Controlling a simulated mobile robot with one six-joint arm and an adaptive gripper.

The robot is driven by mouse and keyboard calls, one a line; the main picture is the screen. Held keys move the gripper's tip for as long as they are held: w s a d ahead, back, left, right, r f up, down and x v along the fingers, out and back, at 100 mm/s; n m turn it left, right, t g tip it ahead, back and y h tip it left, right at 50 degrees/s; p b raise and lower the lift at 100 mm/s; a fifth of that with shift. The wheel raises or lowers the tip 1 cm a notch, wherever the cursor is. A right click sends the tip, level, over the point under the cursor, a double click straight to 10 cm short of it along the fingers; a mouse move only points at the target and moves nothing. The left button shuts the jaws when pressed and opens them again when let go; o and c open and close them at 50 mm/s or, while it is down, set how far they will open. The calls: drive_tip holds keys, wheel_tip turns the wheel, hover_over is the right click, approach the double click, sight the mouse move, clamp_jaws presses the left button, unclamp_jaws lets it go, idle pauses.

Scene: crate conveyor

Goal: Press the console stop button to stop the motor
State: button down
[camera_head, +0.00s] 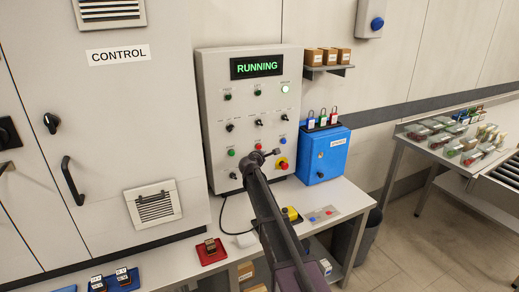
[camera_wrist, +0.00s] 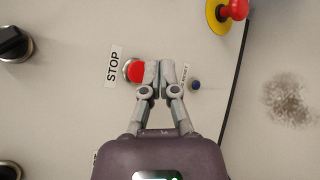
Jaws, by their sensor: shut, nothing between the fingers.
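The console (camera_head: 215,110) is a light grey box with a green "RUNNING" display (camera_head: 257,67) and a lit lamp (camera_head: 285,89). In the wrist view the round red stop button (camera_wrist: 135,71) sits beside a "STOP" label (camera_wrist: 115,67). My gripper (camera_wrist: 159,70) is shut and empty, its fingertips overlapping the button's right edge in that view. I cannot tell whether they touch it. In the head view my gripper (camera_head: 268,153) is at the lower part of the panel, just left of the red-and-yellow emergency button (camera_head: 282,165).
A small blue button (camera_wrist: 196,85) lies right of my fingertips, and the yellow-ringed red knob (camera_wrist: 235,9) is at upper right. Black rotary knobs (camera_wrist: 14,44) are at left. A blue box (camera_head: 324,155) with padlocks stands beside the console on the bench (camera_head: 345,195).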

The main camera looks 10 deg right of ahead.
drive_tip(key=shift+w+a, duration=0.2)
drive_tip(key=shift+w, duration=0.55)
drive_tip(key=shift+w+a, duration=0.35)
drive_tip(key=shift+w, duration=0.5)
idle(2.3)
drive_tip(key=shift+s, duration=0.15)
drive_tip(key=shift+s+d, duration=0.25)
drive_tip(key=shift+s, duration=0.45)
drive_tip(key=s, duration=0.1)
drive_tip(key=s+d, duration=0.1)
drive_tip(key=s, duration=0.2)
drive_tip(key=shift+s+d, duration=0.3)
drive_tip(key=shift+s, duration=0.1)
idle(0.4)
idle(0.6)
